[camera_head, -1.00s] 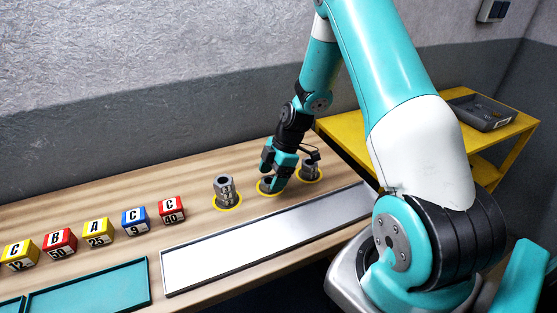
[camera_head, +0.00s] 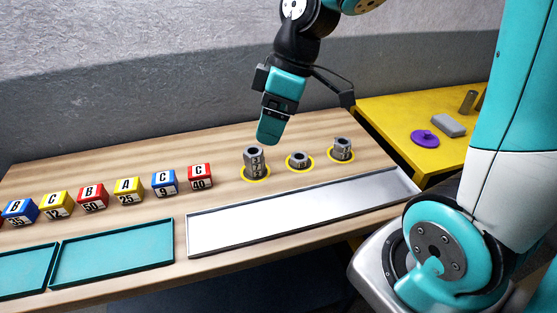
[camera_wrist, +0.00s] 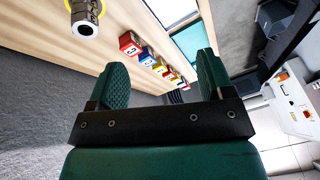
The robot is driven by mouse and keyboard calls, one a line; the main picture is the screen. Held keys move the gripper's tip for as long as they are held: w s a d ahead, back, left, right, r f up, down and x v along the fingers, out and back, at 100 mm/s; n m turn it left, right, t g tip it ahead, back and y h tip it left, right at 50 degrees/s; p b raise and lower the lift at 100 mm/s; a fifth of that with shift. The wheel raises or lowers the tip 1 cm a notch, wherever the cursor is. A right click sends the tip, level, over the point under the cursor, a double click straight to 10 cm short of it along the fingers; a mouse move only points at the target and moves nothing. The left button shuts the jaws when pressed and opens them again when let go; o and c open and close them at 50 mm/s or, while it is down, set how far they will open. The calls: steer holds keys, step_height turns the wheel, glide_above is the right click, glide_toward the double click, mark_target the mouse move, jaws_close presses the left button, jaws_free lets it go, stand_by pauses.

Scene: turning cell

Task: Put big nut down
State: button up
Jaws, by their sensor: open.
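A single grey hex nut (camera_head: 299,161) sits on the middle yellow ring on the bench, with nothing on top of it. A tall stack of grey nuts (camera_head: 254,162) stands on the left ring, and a shorter stack (camera_head: 343,148) on the right ring. Which nut is the big one I cannot tell for sure. My gripper (camera_head: 269,133) is raised behind and above the left stack, apart from it. In the wrist view its two fingers (camera_wrist: 165,80) are spread with nothing between them. A nut stack (camera_wrist: 85,22) shows at the upper left there.
An empty white tray (camera_head: 300,217) lies in front of the rings. Lettered cubes (camera_head: 130,189) stand in a row to the left, with teal trays (camera_head: 115,255) before them. A yellow table (camera_head: 390,125) at the right holds a purple part (camera_head: 424,138) and grey pieces.

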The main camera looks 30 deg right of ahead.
steer(key=s+a+r+m, duration=0.1)
steer(key=s+a+m, duration=0.1)
steer(key=s+a, duration=0.2)
steer(key=s+a+r+m, duration=0.1)
steer(key=s+a, duration=0.3)
steer(key=s, duration=0.5)
steer(key=shift+s+r+m+g, duration=0.15)
steer(key=shift+r+m+g, duration=0.15)
steer(key=shift+r+m, duration=0.15)
